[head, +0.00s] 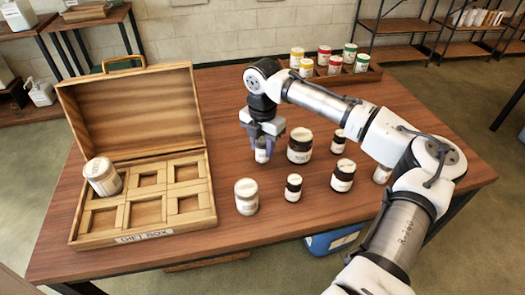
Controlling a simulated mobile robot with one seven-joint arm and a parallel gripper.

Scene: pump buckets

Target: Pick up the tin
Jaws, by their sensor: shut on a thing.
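My gripper (262,146) points down over the middle of the table and is shut on a small pale container, which I take to be the tin (261,156). The fingers cover its upper part and sides. I cannot tell whether its base touches the table.
An open wooden gift box (145,236) lies at left, with a pale jar (102,177) tilted in its left part. Several jars, including a white-lidded one (246,197), stand nearby. A tray (375,73) of colored cans is at the back. My arm spans the right side.

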